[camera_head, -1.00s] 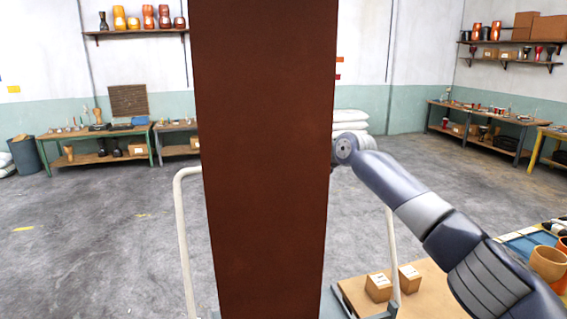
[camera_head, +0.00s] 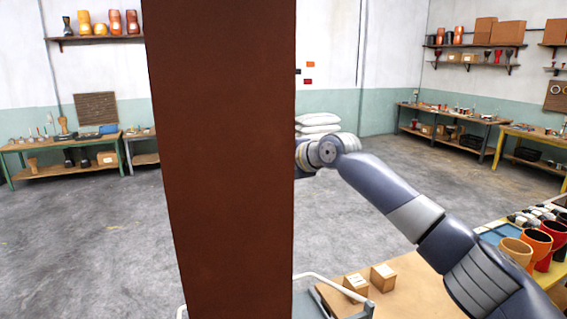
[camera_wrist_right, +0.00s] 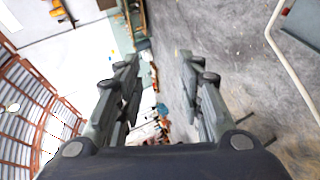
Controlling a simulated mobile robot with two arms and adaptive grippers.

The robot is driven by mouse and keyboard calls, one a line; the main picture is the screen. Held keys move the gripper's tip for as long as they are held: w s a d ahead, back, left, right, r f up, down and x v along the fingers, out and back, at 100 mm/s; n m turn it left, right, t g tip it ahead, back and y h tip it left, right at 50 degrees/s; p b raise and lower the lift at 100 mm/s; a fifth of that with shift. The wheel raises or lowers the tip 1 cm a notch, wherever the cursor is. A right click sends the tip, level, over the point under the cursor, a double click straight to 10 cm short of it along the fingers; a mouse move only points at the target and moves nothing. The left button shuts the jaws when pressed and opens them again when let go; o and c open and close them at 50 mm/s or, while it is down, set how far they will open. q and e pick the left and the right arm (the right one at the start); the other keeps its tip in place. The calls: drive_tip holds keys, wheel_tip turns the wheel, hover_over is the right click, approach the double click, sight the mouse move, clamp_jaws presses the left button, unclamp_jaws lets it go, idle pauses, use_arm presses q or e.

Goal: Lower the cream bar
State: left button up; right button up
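The cream bar (camera_head: 338,287) shows low in the head view, beside the tall brown panel's bottom right edge. Its middle is hidden behind the panel. A cream bar also runs along the upper right of the right wrist view (camera_wrist_right: 284,62). My right arm comes in from the right, and its gripper is hidden behind the panel in the head view. In the right wrist view my right gripper (camera_wrist_right: 158,64) is open, its fingers apart with nothing between them. The bar lies to the right of the fingers, apart from them. My left gripper is not in view.
The tall brown panel (camera_head: 222,160) blocks the middle of the head view. Two small cartons (camera_head: 383,277) sit on a wooden table (camera_head: 415,297) at lower right, with goblet drums (camera_head: 536,243) near it. Grey floor (camera_head: 90,240) is clear at left.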

drive_tip(key=v, duration=0.8)
drive_tip(key=shift+d, duration=0.2)
drive_tip(key=shift+s, duration=0.15)
